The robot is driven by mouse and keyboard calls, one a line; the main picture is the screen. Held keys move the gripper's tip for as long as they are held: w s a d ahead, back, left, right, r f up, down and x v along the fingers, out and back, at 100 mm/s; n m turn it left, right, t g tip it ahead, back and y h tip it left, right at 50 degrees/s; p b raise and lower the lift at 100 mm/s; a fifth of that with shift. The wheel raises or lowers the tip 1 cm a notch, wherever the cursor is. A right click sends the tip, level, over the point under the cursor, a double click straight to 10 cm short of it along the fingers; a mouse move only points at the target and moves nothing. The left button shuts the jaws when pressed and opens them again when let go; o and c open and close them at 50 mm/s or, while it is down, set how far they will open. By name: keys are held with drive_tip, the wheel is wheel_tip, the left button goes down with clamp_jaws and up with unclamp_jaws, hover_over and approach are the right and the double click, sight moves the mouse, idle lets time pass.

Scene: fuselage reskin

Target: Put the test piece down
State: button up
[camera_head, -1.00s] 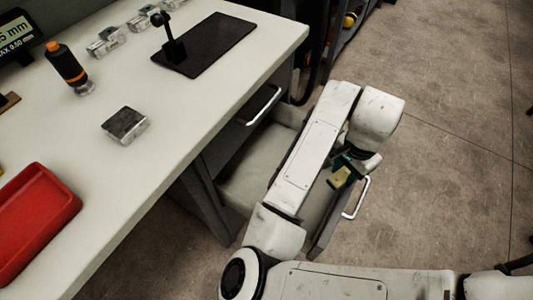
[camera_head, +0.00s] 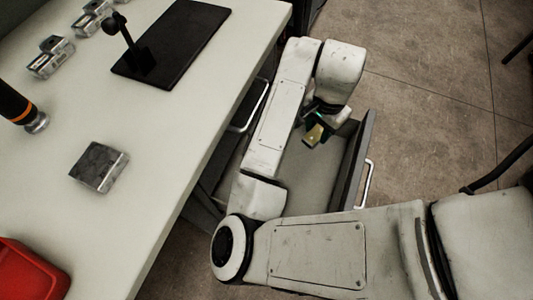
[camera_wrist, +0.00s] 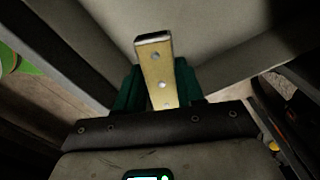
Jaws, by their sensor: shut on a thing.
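The test piece, a yellowish metal strip (camera_wrist: 157,70) with a line of rivets or holes, stands out from between the green fingers of my gripper (camera_wrist: 158,92) in the wrist view. My gripper is shut on it. In the head view the strip (camera_head: 315,134) shows small below my gripper (camera_head: 318,119), over the open drawer (camera_head: 352,165). In the wrist view the pale drawer floor (camera_wrist: 215,28) lies beyond the strip's free end. I cannot tell how high the strip is above it.
The white workbench (camera_head: 165,135) stands left of my arm. On it are a metal block (camera_head: 99,167), a black plate with a stand (camera_head: 200,40), an orange-banded tool (camera_head: 22,108), clear-grey blocks (camera_head: 50,57) and a red tray (camera_head: 28,272). The visible drawer floor looks empty.

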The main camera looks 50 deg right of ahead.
sight(318, 131)
drive_tip(key=shift+w+f+b, duration=0.1)
drive_tip(key=shift+f+b, duration=4.05)
drive_tip(key=shift+f, duration=3.85)
drive_tip(key=shift+f, duration=0.1)
drive_tip(key=o, duration=1)
drive_tip(key=shift+o, duration=0.2)
wheel_tip(318, 131, up, 12)
drive_tip(key=p, duration=0.4)
drive_tip(key=shift+p, duration=0.4)
